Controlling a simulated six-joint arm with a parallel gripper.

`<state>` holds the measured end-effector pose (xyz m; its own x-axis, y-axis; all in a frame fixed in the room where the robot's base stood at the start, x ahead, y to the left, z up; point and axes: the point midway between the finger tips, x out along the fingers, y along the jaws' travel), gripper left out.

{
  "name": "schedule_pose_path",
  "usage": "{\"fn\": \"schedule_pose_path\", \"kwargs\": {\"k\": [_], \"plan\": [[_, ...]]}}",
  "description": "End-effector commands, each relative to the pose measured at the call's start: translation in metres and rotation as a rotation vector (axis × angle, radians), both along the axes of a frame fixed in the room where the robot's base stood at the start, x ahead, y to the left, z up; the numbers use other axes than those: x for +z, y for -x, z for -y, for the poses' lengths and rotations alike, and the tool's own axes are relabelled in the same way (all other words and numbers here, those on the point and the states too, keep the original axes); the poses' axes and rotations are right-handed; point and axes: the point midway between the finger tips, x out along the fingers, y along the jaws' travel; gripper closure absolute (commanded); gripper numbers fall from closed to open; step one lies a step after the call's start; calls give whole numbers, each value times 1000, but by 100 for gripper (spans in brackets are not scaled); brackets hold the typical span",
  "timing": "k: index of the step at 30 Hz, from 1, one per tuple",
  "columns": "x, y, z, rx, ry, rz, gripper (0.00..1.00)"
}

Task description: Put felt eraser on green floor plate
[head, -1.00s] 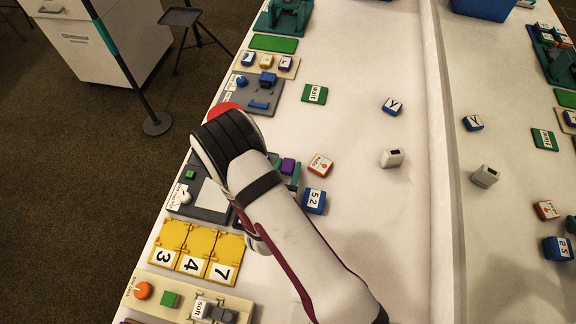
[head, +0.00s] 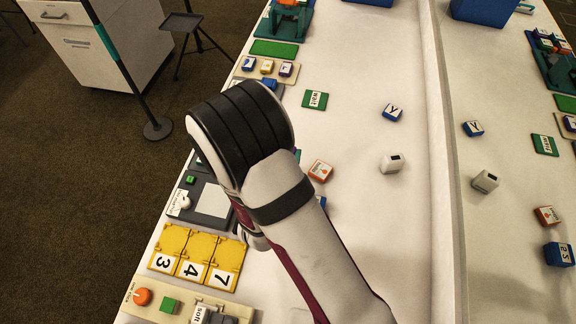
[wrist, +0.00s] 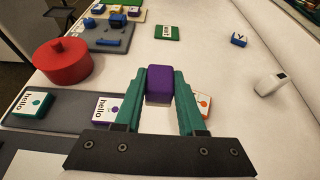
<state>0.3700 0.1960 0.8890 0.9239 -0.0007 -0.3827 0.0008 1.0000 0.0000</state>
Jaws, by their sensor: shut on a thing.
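My gripper (wrist: 173,102) is shut on a small two-tone purple block, which I take for the felt eraser (wrist: 159,86). The block sits between the teal fingertips, above the table. In the head view my own arm hides the fingers and the block. The green floor plate (head: 275,47) is a flat, bare green rectangle near the table's far left edge, beyond my gripper. I cannot make it out surely in the wrist view.
A red lidded pot (wrist: 62,62) stands left of my gripper. A rack of small tiles (head: 266,67) lies just in front of the green plate. A green tile (head: 315,99), a blue block (head: 392,111) and a white device (head: 391,163) lie to the right, with clear table between them.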

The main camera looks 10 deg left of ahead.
Motion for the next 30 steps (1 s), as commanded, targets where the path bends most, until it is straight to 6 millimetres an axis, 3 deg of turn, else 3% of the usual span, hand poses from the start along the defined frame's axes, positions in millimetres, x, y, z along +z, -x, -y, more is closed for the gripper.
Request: {"fn": "schedule_pose_path", "kwargs": {"k": [5,11,14,18,25,28,30], "plan": [[16,-23,-6,28,-3,2,100],[23,-105,-6,152,-1,5,100],[29,-145,12,223,2,4,100],[36,-189,57,306,3,3,100],[37,-221,127,377,2,1,100],[32,-225,130,391,0,0,100],[22,-229,114,397,0,-2,100]]}}
